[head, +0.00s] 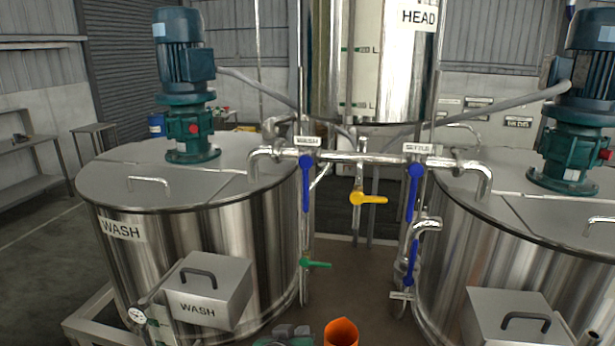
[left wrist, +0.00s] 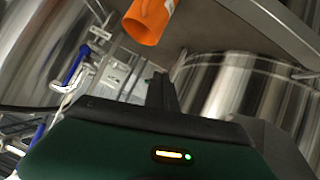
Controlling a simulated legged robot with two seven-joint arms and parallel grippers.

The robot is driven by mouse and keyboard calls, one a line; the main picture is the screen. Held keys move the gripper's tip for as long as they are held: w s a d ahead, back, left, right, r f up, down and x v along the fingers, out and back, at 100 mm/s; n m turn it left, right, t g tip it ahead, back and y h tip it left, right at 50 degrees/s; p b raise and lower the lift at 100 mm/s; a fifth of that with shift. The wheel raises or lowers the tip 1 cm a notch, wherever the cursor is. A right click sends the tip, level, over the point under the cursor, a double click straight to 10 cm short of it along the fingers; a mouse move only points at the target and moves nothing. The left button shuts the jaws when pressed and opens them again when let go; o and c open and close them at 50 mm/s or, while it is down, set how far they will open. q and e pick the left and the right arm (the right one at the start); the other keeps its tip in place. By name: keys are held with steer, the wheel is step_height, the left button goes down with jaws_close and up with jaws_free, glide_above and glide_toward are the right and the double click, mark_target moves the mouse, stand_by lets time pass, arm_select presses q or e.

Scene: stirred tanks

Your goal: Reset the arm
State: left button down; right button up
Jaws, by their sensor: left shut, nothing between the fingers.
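My left gripper (head: 288,332) shows only in part at the bottom edge of the head view, just left of an orange container (head: 341,333). In the left wrist view its dark fingers (left wrist: 161,92) are together with nothing between them. The orange container (left wrist: 148,22) also shows there, beyond the fingertips and apart from them. My right gripper is not in view.
The WASH tank (head: 200,240) stands on the left and another steel tank (head: 510,240) on the right. Pipes with blue valve handles (head: 306,185), a yellow handle (head: 368,199) and a green handle (head: 316,264) run between them. The HEAD tank (head: 390,70) is behind.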

arm_select(q)
steer(key=s+a+f+g+y+b, duration=0.1)
steer(key=s+a+f+g, duration=0.3)
steer(key=s+a+f, duration=0.5)
steer(key=s+a+f+g+y+b, duration=0.2)
steer(key=s+a+f+g+b, duration=0.2)
steer(key=s+a+f, duration=0.5)
steer(key=s, duration=0.5)
steer(key=shift+s+g+y, duration=0.15)
steer(key=shift+g+y, duration=0.15)
steer(key=shift+a, duration=0.15)
